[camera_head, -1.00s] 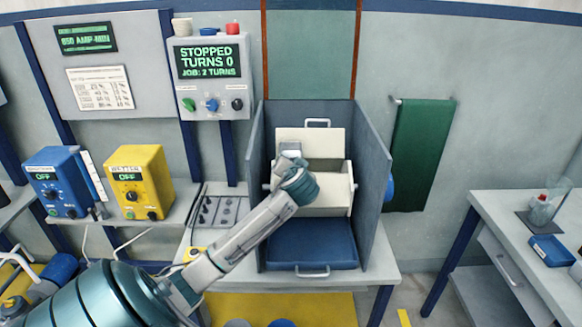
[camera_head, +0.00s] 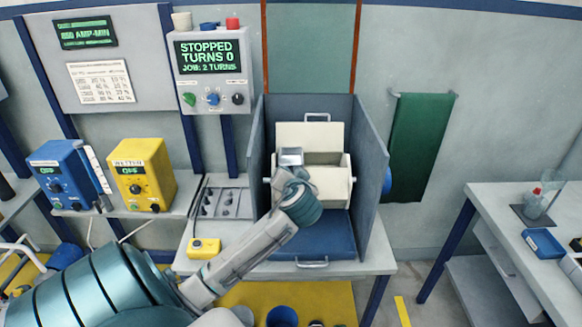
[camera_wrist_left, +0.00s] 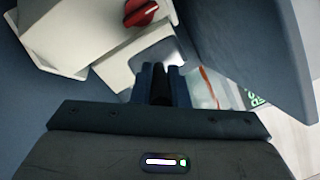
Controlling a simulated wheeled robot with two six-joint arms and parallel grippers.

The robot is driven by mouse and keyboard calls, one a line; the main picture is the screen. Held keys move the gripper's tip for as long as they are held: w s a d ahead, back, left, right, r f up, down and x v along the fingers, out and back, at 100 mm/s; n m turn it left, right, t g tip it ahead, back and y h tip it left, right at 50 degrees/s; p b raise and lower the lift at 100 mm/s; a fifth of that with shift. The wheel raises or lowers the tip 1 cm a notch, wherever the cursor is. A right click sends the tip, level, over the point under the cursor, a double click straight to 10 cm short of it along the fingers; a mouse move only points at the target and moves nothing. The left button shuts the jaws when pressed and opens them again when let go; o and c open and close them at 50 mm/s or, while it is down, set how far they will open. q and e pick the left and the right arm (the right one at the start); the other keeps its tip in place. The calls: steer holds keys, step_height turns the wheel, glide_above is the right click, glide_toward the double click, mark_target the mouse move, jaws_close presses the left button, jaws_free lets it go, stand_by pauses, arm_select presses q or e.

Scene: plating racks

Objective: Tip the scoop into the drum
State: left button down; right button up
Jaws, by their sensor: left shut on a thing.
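The cream drum (camera_head: 330,188) stands inside a blue-grey open-front booth, with its cream lid (camera_head: 311,136) raised at the back. In the left wrist view a cream drum body (camera_wrist_left: 75,30) with a red knob fills the upper left. My left gripper (camera_head: 290,171) is at the drum's left front side; its fingers (camera_wrist_left: 160,85) also show in the wrist view. It is shut on the small grey metal scoop (camera_head: 290,157), which sits over the left part of the drum opening. The scoop's contents cannot be made out. My right gripper is out of view.
The booth walls (camera_head: 369,170) rise closely on both sides of the drum. A blue tray (camera_head: 312,236) lies in front of it. A control panel (camera_head: 211,72) reads "STOPPED TURNS 0". A yellow box (camera_head: 204,247) sits on the bench at left. A side table stands at right.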

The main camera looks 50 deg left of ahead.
arm_select(q)
steer(key=v, duration=0.2)
steer(key=p+v, duration=0.1)
steer(key=shift+s+d+f, duration=0.2)
steer(key=shift+s, duration=0.15)
steer(key=shift+v, duration=0.85)
steer(key=shift+s+a+f, duration=0.1)
steer(key=shift+f, duration=0.1)
steer(key=shift+r, duration=0.1)
